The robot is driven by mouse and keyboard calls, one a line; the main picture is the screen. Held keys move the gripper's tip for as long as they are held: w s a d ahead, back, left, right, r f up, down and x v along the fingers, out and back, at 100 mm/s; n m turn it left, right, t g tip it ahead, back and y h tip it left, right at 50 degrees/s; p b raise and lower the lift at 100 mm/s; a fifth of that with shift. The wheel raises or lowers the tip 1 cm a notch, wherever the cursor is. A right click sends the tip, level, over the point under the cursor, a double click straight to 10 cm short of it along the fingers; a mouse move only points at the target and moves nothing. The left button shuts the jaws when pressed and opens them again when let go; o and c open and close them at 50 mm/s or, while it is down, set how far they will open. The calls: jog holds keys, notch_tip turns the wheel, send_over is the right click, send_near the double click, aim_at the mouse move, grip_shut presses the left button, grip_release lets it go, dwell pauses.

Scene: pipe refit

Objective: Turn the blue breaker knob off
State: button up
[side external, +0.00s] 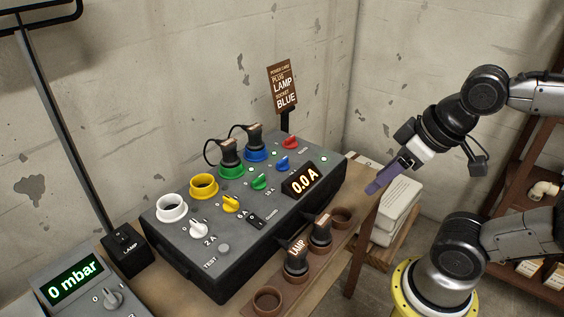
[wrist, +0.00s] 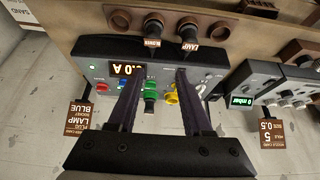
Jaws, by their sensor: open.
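The blue breaker knob (side external: 282,163) sits on the grey power box (side external: 232,260), between the green knob (side external: 259,182) and the red knob or socket (side external: 290,143). Its exact pointer direction is too small to tell.
Another black plug (side external: 230,152) stands in the green socket. The display (side external: 301,181) reads 0.0 A. Two plugs, one labelled LAMP (side external: 296,257), stand in holders along the front. A card sign (side external: 283,88) rises behind the box. A shelf (side external: 535,215) stands at right.

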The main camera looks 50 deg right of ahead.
jog(key=shift+c, duration=0.3)
jog(key=w+d+r+m+g, duration=0.1)
jog(key=w+d+r+m, duration=0.1)
jog(key=w+r+m, duration=0.5)
jog(key=w+d+r+m+g, duration=0.1)
jog(key=w+r+m, duration=0.4)
jog(key=w, duration=0.5)
jog(key=m+g, duration=0.4)
jog(key=m, duration=0.2)
send_over(283, 160)
notch_tip(283, 160, down, 15)
notch_tip(283, 160, down, 14)
jog(key=shift+w+r, duration=0.15)
jog(key=shift+r, duration=0.1)
